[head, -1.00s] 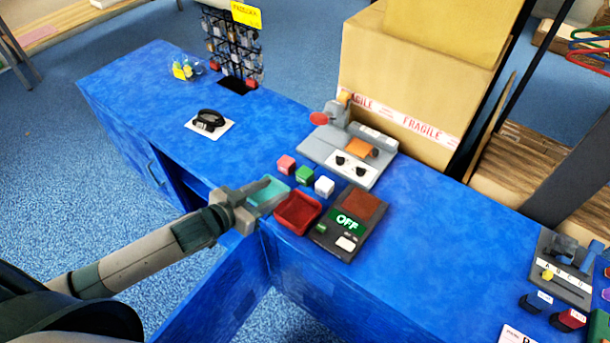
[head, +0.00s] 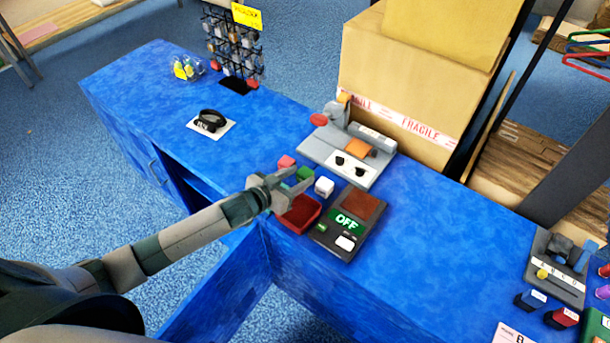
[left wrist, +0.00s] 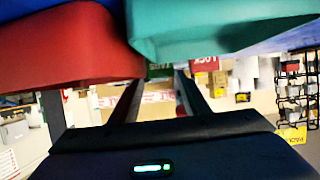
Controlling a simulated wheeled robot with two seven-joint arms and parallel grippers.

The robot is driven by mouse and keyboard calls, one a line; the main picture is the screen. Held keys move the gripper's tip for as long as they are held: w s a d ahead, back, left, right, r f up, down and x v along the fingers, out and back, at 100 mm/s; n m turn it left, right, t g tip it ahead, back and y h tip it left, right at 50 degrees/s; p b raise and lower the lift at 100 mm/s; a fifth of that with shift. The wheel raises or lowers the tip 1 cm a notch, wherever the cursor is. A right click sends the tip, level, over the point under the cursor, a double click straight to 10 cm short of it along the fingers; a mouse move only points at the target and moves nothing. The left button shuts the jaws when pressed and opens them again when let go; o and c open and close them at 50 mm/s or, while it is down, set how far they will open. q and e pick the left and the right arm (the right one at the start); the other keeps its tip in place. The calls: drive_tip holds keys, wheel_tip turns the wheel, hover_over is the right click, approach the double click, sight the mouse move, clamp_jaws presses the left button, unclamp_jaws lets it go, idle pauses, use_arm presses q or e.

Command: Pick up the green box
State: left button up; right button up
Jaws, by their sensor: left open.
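In the left wrist view the green box (left wrist: 160,70) shows between the finger ends, partly covered from above in the picture by the trays. I cannot tell whether the fingers touch it. My right gripper is in neither view.
A dark device reading OFF (head: 349,222) and a grey fixture (head: 350,158) stand to the right.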

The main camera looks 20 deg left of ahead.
sight(301, 176)
use_arm(q)
drive_tip(key=shift+w, duration=0.1)
drive_tip(key=shift+f+p+x, duration=0.25)
drive_tip(key=shift+p+x, duration=0.45)
drive_tip(key=shift+x, duration=1.85)
drive_tip(key=shift+a, duration=0.15)
drive_tip(key=c, duration=0.8)
